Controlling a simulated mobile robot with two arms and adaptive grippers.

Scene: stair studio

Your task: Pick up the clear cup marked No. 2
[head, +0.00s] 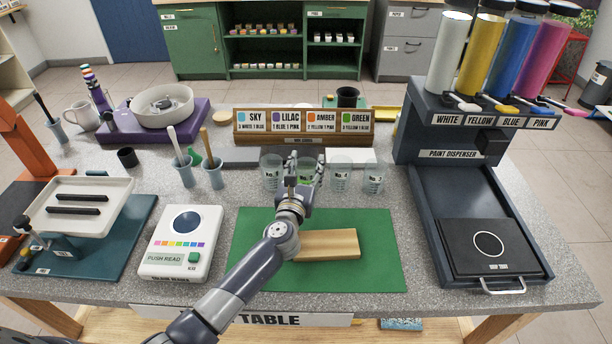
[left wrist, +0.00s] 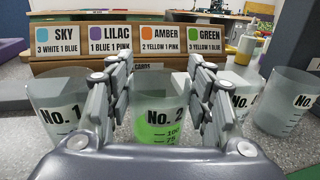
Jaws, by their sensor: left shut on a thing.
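The clear cup marked No. 2 (left wrist: 160,125) is in the middle of the left wrist view, with its label facing me and green showing in its lower part. My left gripper (head: 304,180) reaches across the table to the row of cups. In the left wrist view, the fingers of the left gripper (left wrist: 160,82) stand on both sides of cup No. 2 and are shut on it. In the head view the fingers hide most of this cup. I cannot tell whether its base touches the table. My right gripper is not in view.
Clear cup No. 1 (left wrist: 58,115) stands close on the left. Cups No. 3 (head: 340,179) and No. 4 (head: 373,180) stand on the right. A wooden card rack (head: 303,141) is behind. A green mat (head: 382,260) with a wooden block (head: 330,245) lies in front.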

